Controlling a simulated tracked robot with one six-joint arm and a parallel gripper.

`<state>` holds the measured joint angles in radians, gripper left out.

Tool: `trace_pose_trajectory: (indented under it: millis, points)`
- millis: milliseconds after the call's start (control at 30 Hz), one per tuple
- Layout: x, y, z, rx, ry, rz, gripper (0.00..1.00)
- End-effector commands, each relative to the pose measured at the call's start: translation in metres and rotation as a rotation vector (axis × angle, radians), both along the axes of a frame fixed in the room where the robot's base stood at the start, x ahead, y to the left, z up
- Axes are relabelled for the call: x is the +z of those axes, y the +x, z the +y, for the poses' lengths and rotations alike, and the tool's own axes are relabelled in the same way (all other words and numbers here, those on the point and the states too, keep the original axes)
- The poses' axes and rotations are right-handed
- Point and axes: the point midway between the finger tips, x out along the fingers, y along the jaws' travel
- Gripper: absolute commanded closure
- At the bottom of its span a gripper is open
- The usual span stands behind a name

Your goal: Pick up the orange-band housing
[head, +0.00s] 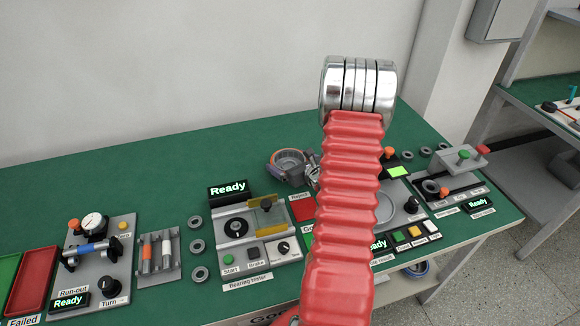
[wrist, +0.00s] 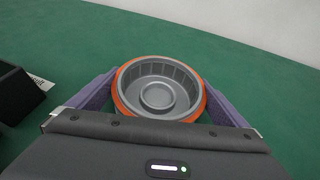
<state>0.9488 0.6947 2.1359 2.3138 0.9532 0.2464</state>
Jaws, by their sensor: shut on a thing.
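The orange-band housing (wrist: 158,88) is a round grey cup with an orange ring around its rim, seen from above in the wrist view. My gripper (wrist: 158,100) is shut on it, with one purple finger at its left side and one at its right. In the head view the housing (head: 288,160) shows behind my red arm, at the back of the green bench, beside the grey body of my gripper. My arm hides part of the gripper there. I cannot tell whether the housing touches the bench top.
The bearing tester (head: 250,228) with its Ready display stands in front left of the housing. A red tray (head: 303,208) lies close by. A run-out station (head: 90,250) is at far left. The bench's back left (head: 130,175) is clear green surface.

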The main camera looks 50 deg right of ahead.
Motion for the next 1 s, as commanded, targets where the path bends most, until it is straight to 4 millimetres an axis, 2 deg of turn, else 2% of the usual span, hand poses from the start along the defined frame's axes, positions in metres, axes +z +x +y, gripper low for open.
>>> trace_pose_trajectory:
  millis: [267,433,1000]
  points:
    - [0.006,0.001,0.000,0.000,-0.002,-0.003,0.43]
    - [0.018,0.001,0.000,0.002,-0.005,-0.003,0.43]
    - [0.092,0.001,0.000,0.002,-0.004,-0.003,0.43]
